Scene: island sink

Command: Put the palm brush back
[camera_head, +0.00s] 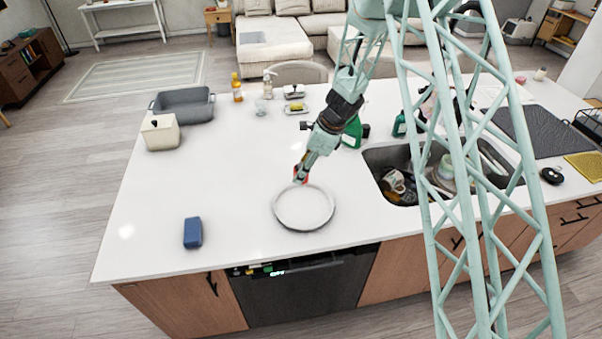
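My gripper (301,172) points down at the far edge of a round white plate (303,206) on the white island counter. Red shows at its fingertips; I cannot tell whether this is part of the gripper or something held, nor whether the fingers are open or shut. I cannot pick out the palm brush for certain. A small white item with a dark top (294,91) stands at the back of the counter, too small to identify. A cream box with a dark knob-like top (161,132) stands at the left.
A blue block, perhaps a sponge (193,233), lies at front left. A grey basin (184,104), an amber bottle (237,88) and a pump bottle (268,83) stand at the back. The sink (380,160) at right holds dishes. The counter's left middle is clear.

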